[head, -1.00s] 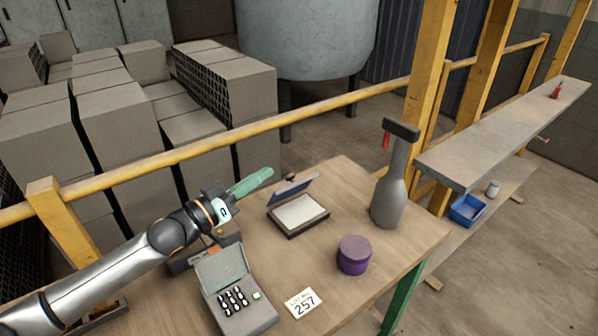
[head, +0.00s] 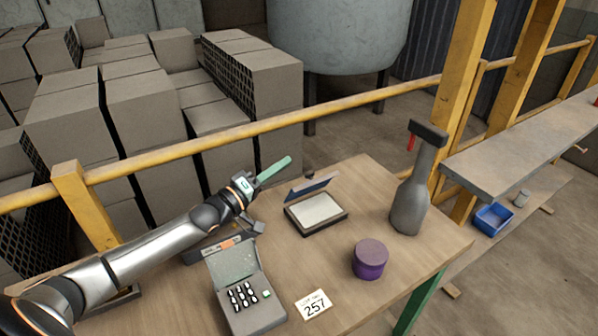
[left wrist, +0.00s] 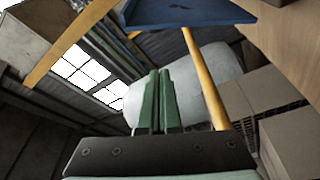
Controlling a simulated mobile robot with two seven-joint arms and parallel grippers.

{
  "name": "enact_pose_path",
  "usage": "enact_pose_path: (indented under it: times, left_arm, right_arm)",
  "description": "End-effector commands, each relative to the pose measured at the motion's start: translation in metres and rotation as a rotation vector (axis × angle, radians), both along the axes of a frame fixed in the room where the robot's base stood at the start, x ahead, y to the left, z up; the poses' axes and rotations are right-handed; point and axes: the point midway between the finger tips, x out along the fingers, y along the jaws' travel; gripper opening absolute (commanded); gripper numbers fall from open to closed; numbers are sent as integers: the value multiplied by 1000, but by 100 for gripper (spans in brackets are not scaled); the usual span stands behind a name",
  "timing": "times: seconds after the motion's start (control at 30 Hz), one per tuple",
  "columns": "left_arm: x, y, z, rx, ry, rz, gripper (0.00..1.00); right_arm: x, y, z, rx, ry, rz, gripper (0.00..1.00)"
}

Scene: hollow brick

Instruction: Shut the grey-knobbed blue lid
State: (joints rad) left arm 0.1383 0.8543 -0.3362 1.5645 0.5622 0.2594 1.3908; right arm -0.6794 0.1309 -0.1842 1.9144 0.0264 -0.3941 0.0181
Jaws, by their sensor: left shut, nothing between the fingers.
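The blue lid (head: 315,186) is raised at a slant over a dark, shallow box (head: 317,212) with a pale inside, so the box is open. Its small grey knob (head: 309,174) shows at the lid's back side. My left gripper (head: 288,160) has green fingers, shut and empty, up and left of the lid and apart from it. In the left wrist view, the shut fingers (left wrist: 158,75) point toward the tank, and the blue lid (left wrist: 185,12) crosses the top. My right gripper is out of view.
A yellow rail (head: 250,130) runs behind the table.

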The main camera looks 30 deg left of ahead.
Motion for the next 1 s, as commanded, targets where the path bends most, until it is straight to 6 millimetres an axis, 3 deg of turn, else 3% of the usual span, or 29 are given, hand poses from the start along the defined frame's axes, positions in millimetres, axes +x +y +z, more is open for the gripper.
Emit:
enact_pose_path:
  times: [0.33,0.63,1.0]
  left_arm:
    - [39,-12,7,1,-2,-1,0]
    - [18,-37,-11,-1,2,-2,0]
    - [16,-40,-14,2,0,-1,0]
  right_arm:
    - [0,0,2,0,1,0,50]
    - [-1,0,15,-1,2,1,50]
    - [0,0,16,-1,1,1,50]
